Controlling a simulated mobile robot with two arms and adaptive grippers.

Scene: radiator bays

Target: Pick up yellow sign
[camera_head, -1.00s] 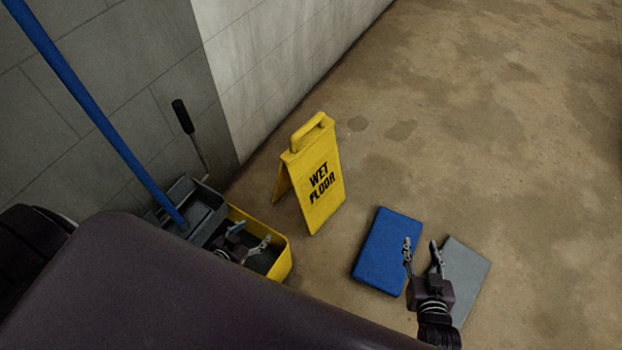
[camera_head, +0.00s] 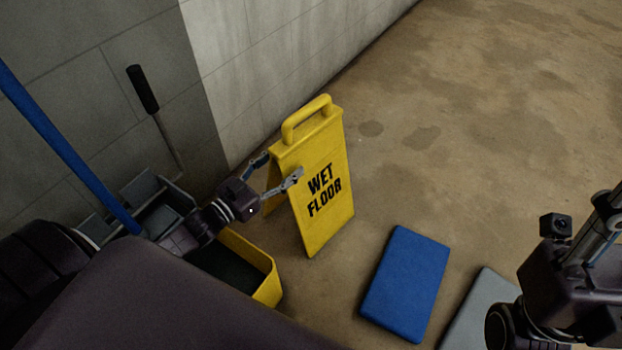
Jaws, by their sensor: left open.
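The yellow sign (camera_head: 325,215) reads WET FLOOR. It stands upright on the floor as a folded A-frame near the wall, with a loop handle (camera_head: 306,117) on top. My left gripper (camera_head: 277,170) is open at the sign's left edge, just below the handle. One finger shows in front of the lettered panel and the other behind its left edge; I cannot tell whether they touch it. My right arm (camera_head: 575,285) is at the lower right, away from the sign, and its fingertips are not clear at the picture's edge.
A yellow mop bucket (camera_head: 268,285) with a grey wringer and blue pole (camera_head: 65,150) stands left of the sign. A blue slab (camera_head: 405,283) and a grey slab (camera_head: 478,308) lie on the floor to the right. The floor beyond is clear.

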